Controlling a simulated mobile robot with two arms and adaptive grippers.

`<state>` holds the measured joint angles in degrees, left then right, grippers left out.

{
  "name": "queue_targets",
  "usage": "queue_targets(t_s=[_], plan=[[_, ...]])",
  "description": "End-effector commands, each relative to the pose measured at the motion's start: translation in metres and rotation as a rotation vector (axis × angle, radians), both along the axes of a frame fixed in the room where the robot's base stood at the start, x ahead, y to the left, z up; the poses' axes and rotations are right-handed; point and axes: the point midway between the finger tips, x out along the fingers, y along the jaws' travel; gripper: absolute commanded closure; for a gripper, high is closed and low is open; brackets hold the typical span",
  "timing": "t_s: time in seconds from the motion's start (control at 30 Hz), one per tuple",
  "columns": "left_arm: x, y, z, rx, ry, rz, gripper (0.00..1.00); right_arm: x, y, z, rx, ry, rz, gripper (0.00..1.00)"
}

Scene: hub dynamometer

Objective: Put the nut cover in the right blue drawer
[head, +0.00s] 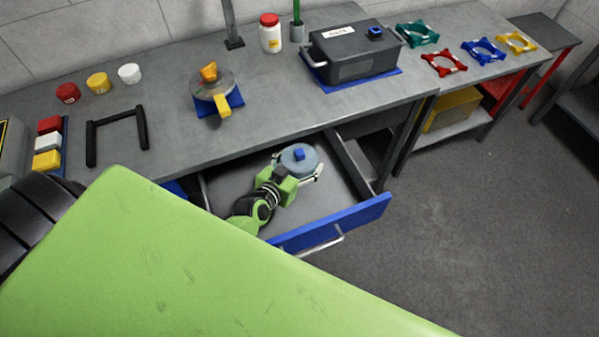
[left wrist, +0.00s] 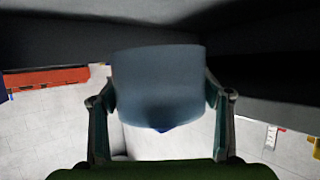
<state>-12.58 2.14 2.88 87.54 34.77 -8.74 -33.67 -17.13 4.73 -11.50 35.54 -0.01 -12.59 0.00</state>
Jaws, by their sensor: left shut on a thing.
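The nut cover is a round grey-blue cap with a small blue knob (head: 299,157). My left gripper (head: 301,170) is shut on it and holds it over the open right blue drawer (head: 340,219). In the left wrist view the cover (left wrist: 160,85) sits between the two fingers of the left gripper (left wrist: 160,100), with the blue knob just showing at its lower edge. I cannot tell whether the cover touches the drawer floor. My right gripper is not in view.
The grey workbench (head: 270,115) overhangs the drawer's back. On it are a black box (head: 353,60), a disc with orange parts (head: 212,85), a white bottle (head: 270,38) and coloured rings (head: 443,63). Floor right of the drawer (head: 450,220) is clear.

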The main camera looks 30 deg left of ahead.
Motion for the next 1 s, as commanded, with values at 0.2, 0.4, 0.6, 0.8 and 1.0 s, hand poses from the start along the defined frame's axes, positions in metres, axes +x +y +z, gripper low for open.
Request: queue_targets(t_s=[0.2,0.4,0.6,0.8,1.0], plan=[[0.001,0.0,-0.021,0.001,-0.002,-0.002,0.52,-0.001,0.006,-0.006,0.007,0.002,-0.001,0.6],[0.001,0.0,-0.052,0.002,-0.001,-0.001,0.52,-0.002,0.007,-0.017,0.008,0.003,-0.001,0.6],[0.0,0.001,-0.06,0.001,-0.002,0.001,0.52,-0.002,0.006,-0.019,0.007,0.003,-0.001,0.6],[0.0,0.001,-0.06,0.0,-0.002,0.001,0.52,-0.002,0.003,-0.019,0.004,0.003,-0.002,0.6],[0.0,0.001,-0.067,0.0,-0.001,0.001,0.52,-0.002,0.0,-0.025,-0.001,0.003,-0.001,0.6]])
